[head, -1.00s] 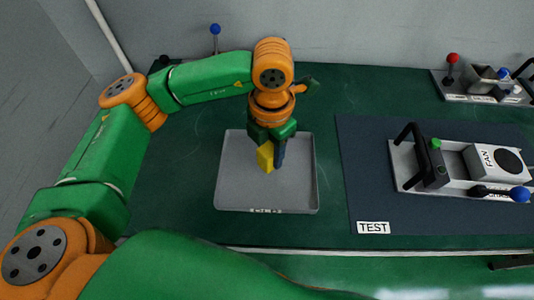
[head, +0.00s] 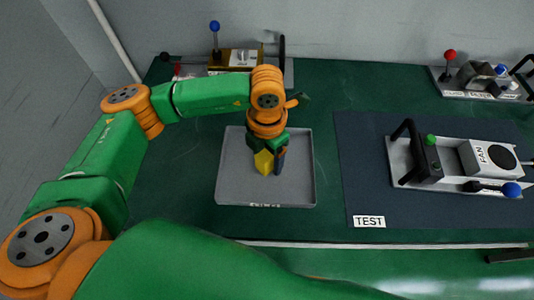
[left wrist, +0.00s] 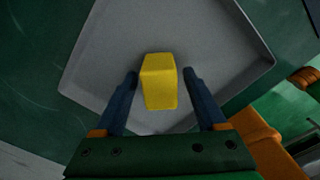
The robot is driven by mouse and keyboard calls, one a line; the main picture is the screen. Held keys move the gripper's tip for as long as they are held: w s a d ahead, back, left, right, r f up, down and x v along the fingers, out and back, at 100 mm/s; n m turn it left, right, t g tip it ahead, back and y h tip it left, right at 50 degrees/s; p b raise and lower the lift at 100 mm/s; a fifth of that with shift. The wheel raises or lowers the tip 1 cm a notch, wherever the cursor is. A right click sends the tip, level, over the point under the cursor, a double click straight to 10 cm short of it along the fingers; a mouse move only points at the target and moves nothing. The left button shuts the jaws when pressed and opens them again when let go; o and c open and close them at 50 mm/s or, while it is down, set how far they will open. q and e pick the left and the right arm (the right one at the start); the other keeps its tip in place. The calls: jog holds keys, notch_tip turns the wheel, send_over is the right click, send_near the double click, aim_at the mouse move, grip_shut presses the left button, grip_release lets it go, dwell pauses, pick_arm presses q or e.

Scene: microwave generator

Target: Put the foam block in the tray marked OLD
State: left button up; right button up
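The foam block is yellow (head: 264,162) and is low in or just above the grey tray (head: 232,188). The tray's front rim bears a small label too blurred to read. My left gripper (head: 270,168) points down over the tray's middle. In the left wrist view the block (left wrist: 158,82) stands between the fingertips of the gripper (left wrist: 160,78), with a narrow gap on each side, so the fingers look open around it. Whether the block's underside touches the tray floor is hidden. My right gripper is not in view.
A dark mat (head: 365,190) marked TEST lies to the right, carrying a fan unit (head: 490,158) with a handle and a blue knob. Another unit (head: 236,60) stands behind my left arm and one more (head: 480,80) at the back right. Green table is bare between tray and mat.

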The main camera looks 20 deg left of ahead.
aim_at(267, 154)
pick_arm(q)
jog(key=shift+r, duration=0.35)
notch_tip(267, 154, up, 11)
jog(key=shift+f+b, duration=0.2)
jog(key=shift+b, duration=1.05)
jog(key=shift+r, duration=0.55)
